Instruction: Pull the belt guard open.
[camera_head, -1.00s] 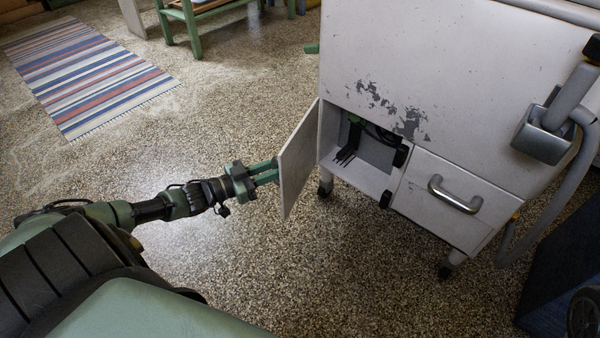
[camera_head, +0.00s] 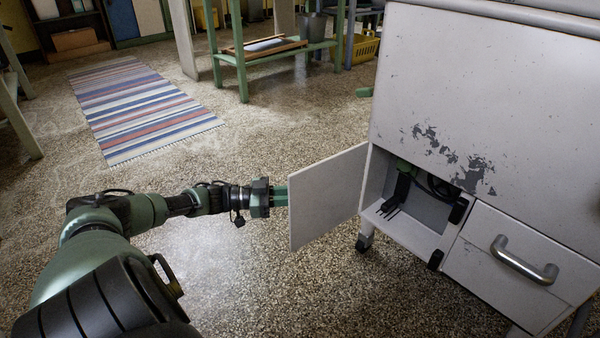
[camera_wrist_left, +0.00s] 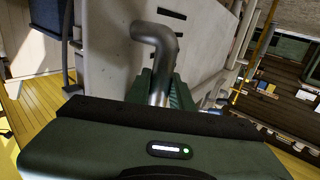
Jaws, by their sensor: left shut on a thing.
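The belt guard (camera_head: 328,195) is a pale grey hinged panel on the lower left of the white washer cabinet (camera_head: 480,110). It stands swung wide open to the left, baring a compartment (camera_head: 420,205) with a black belt or cable and dark parts inside. My left gripper (camera_head: 282,195) is at the panel's outer face, its handle hidden from the head view. In the left wrist view, the bent metal handle (camera_wrist_left: 157,45) runs down between the green fingers of my left gripper (camera_wrist_left: 160,92), which is shut on it. My right gripper is not in view.
A closed drawer front with a metal handle (camera_head: 523,262) sits right of the compartment. The cabinet stands on casters (camera_head: 364,242). A striped rug (camera_head: 145,108) and a green bench (camera_head: 270,55) lie farther back. The speckled floor left of the panel is clear.

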